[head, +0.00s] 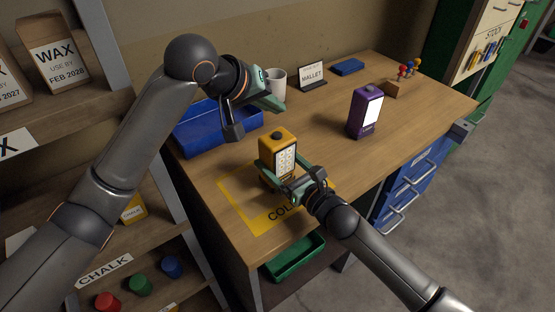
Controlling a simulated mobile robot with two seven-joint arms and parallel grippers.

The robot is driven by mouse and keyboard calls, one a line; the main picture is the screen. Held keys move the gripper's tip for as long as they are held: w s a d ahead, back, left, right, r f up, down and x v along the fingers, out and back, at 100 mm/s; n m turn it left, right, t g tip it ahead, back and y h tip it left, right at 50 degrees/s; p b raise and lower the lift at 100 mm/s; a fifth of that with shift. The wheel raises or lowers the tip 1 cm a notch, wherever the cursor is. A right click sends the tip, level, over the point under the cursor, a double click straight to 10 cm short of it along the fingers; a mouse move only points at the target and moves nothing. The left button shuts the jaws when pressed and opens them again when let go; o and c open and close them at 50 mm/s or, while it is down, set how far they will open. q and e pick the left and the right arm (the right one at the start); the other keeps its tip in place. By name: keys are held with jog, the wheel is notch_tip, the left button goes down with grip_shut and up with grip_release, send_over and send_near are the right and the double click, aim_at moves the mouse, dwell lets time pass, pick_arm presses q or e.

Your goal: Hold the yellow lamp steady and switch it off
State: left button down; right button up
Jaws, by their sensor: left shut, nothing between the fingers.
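The yellow lamp (278,143) stands upright on the wooden bench, at the yellow-marked area. It has a dark knob on top and a pale, patterned front panel. My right gripper (287,178) comes from the lower right, with its green fingers on both sides of the lamp's lower body, and looks closed on it. My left gripper (266,102) is shut and empty, above and behind the lamp near the blue tray, apart from the lamp's knob. The lamp's lower front is partly hidden by the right gripper.
A purple lamp (365,112) with a bright white panel stands to the right. A blue tray (200,138), a mug (276,82), a wallet sign (312,76) and a blue box (347,67) are behind. A green tray (295,258) sits below the bench edge. Bench between the lamps is clear.

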pick_arm(q)
jog(key=shift+r, duration=0.85)
pick_arm(e)
jog(key=o, duration=1.5)
jog(key=v, duration=1.2)
